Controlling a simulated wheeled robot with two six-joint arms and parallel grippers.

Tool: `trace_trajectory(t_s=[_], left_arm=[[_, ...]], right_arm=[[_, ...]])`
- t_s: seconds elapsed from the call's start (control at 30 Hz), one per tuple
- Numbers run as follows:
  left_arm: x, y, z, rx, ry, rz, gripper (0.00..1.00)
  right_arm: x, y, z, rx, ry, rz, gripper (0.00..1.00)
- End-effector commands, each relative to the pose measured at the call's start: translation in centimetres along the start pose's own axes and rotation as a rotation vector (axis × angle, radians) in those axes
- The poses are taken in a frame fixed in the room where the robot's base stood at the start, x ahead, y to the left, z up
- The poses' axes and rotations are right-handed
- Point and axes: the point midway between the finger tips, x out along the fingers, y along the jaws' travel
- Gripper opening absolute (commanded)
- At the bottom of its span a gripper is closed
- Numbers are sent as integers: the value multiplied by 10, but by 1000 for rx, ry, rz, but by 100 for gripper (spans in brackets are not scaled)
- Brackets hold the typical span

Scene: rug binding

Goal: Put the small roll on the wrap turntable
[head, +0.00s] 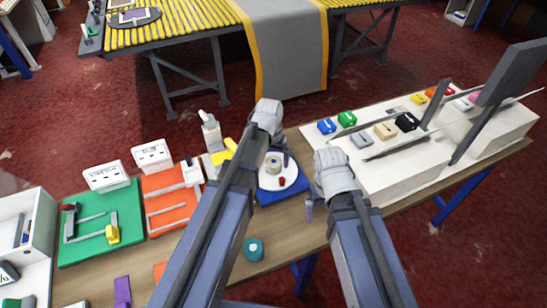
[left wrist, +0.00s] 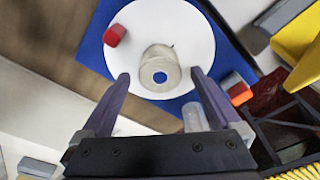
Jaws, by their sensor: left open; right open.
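A small pale beige roll (head: 273,163) stands on the white disc of the wrap turntable (head: 293,184), which has a blue base. In the left wrist view the roll (left wrist: 158,60) shows its round end with a blue centre, on the white disc (left wrist: 185,22). My left gripper (left wrist: 160,80) is open, one finger on each side of the roll, with gaps between. A small red piece (head: 282,181) is on the disc's edge. A teal roll (head: 253,249) lies on the table in front. My right gripper (head: 311,206) is open and empty, right of the turntable; its fingers are partly hidden.
Green (head: 90,240) and orange (head: 165,208) trays lie to the left. A white rack with several coloured clips (head: 400,165) stands to the right. A yellow roller conveyor (head: 190,22) is behind. Bare wood (head: 205,265) shows near the teal roll.

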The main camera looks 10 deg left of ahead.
Motion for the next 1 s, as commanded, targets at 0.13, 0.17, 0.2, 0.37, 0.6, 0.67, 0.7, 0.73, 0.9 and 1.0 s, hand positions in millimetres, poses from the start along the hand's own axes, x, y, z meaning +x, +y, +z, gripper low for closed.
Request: trace_trajectory(t_s=[0.13,0.17,0.2,0.37,0.6,0.67,0.7,0.73,0.9,1.0], left_arm=[[-30,0,0,0,0,0,98],[-35,0,0,0,0,0,98],[-41,0,0,0,0,0,98],[-66,0,0,0,0,0,98],[-94,0,0,0,0,0,98],[-96,0,0,0,0,0,98],[-97,0,0,0,0,0,98],[-97,0,0,0,0,0,98],[-96,0,0,0,0,0,98],[-96,0,0,0,0,0,98]], right_arm=[[-30,3,2,0,0,0,100],[-34,3,2,0,0,0,100],[-41,4,2,0,0,0,100],[-65,6,4,-1,0,0,100],[-92,9,5,-2,0,0,100],[-95,9,6,-2,0,0,100],[-96,9,6,-2,0,0,100],[-96,9,6,-2,0,0,100],[-95,9,6,-2,0,0,100],[-95,9,6,-2,0,0,100]])
